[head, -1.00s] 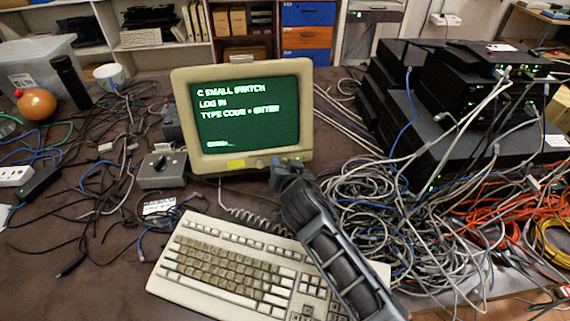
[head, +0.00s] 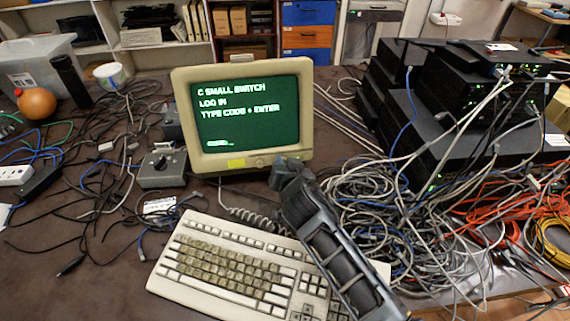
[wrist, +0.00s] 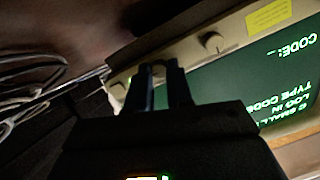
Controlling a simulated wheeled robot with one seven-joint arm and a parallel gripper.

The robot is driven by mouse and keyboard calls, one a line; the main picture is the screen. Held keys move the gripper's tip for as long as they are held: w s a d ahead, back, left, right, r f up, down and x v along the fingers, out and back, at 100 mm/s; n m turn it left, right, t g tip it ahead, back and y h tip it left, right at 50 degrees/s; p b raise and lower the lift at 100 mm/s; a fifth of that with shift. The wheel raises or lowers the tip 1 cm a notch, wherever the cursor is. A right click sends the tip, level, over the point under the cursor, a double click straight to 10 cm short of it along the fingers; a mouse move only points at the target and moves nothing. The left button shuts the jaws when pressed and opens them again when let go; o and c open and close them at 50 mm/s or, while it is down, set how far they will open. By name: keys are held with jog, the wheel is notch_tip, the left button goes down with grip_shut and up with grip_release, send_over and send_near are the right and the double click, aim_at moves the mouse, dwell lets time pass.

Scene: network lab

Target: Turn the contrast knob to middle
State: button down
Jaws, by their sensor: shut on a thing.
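The cream monitor (head: 180,110) stands at the middle of the table with a lit green screen (head: 250,125). A row of small controls runs along its lower bezel. In the wrist view, my gripper (wrist: 160,72) has its two dark fingers against this bezel, closed around a small knob (wrist: 158,69) that they mostly hide. A second knob (wrist: 211,42) sits free beside it, nearer the yellow label (wrist: 268,16). No knob lettering is readable, and the held knob's pointer is hidden. In the head view, my gripper (head: 283,165) is at the bezel's lower right corner.
A cream keyboard (head: 225,268) lies in front of the monitor, partly under my arm. A grey switch box (head: 162,168) stands left of it. Tangled cables (head: 385,220) and stacked black network units (head: 450,140) fill the right side. Loose cables cover the left.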

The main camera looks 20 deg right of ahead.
jog(key=shift+n, duration=0.3)
jog(key=n+b, duration=0.1)
jog(key=n, duration=0.3)
jog(key=n+h, duration=0.1)
jog(key=n, duration=0.4)
jog(key=shift+a, duration=0.15)
jog(key=n, duration=0.5)
jog(key=shift+n+h, duration=0.3)
jog(key=n, duration=0.4)
jog(key=shift+f+n+p, duration=0.1)
jog(key=shift+n+p, duration=0.2)
jog(key=shift+p, duration=0.05)
jog(key=shift+a, duration=0.1)
jog(key=c, duration=1)
grip_release()
